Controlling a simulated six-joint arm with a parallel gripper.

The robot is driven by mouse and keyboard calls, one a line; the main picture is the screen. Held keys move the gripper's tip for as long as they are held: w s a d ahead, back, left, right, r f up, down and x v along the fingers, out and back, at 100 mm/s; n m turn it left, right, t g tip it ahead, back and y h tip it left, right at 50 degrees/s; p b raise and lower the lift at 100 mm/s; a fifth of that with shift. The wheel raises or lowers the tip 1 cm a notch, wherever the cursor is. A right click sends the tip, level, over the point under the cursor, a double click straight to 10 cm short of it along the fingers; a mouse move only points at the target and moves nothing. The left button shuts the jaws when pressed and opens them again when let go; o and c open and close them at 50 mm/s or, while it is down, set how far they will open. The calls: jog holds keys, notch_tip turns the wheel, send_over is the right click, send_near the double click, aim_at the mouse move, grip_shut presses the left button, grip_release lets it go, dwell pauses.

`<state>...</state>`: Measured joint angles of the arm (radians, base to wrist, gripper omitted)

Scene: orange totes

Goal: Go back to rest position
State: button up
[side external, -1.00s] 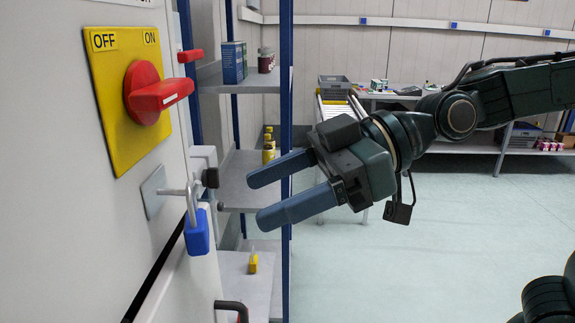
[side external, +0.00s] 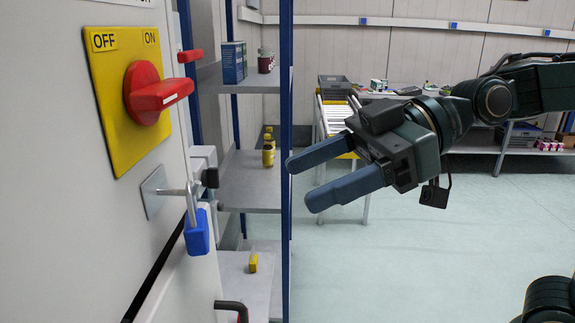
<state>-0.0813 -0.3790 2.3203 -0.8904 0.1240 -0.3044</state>
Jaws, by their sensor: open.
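My gripper (side external: 300,181) is open and empty in the side external view. Its two blue fingers point left, toward the panel. It hangs in free air to the right of the blue shelf post, apart from the cabinet and the padlock. My arm reaches in from the right edge. A blue padlock (side external: 197,235) hangs from the hasp (side external: 152,192) on the cabinet front. The red rotary switch (side external: 157,93) sits on a yellow plate (side external: 112,130) marked OFF and ON, with its handle pointing to the right.
A shelf rack (side external: 286,110) with blue posts stands behind the cabinet, holding a blue box (side external: 234,62) and several small yellow items. A workbench (side external: 475,150) with trays and small boxes runs along the back wall. The floor (side external: 400,270) below my gripper is clear.

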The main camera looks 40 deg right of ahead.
jog(key=s+d+f+m+h, duration=0.2)
jog(key=d+f+m+h, duration=0.2)
jog(key=d, duration=0.3)
jog(key=s+d+f+m+g+h, duration=0.1)
jog(key=s+d+f+m+h, duration=0.2)
jog(key=d, duration=0.5)
jog(key=s+d+f+m+h, duration=0.3)
jog(key=d+f+m+h, duration=0.2)
jog(key=d, duration=0.2)
jog(key=shift+s+d, duration=0.2)
jog(key=shift+s, duration=0.05)
dwell(1.7)
